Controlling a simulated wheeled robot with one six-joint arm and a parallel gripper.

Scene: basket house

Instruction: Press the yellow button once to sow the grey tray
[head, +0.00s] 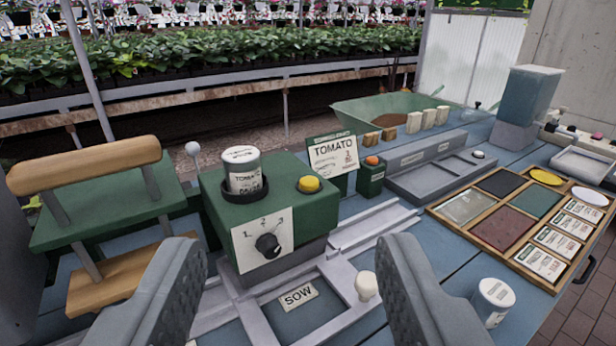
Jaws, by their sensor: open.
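The yellow button (309,184) sits on top of the green seeder box (318,205), at its right side. A seed can (243,170) labelled tomato stands in a dark ring on the same box. The box's front has a dial (268,245) with marks 1, 2 and 3. Below the box is a grey frame with a "SOW" label (298,297). I cannot tell whether a grey tray sits inside it. My gripper (285,260) is open and empty, its two fingers spread in front of the box, apart from the button in the picture.
A wooden-handled stand (88,165) is at left. A white knob (366,286) and a white-lidded can (493,300) are near the front. Plant benches fill the back.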

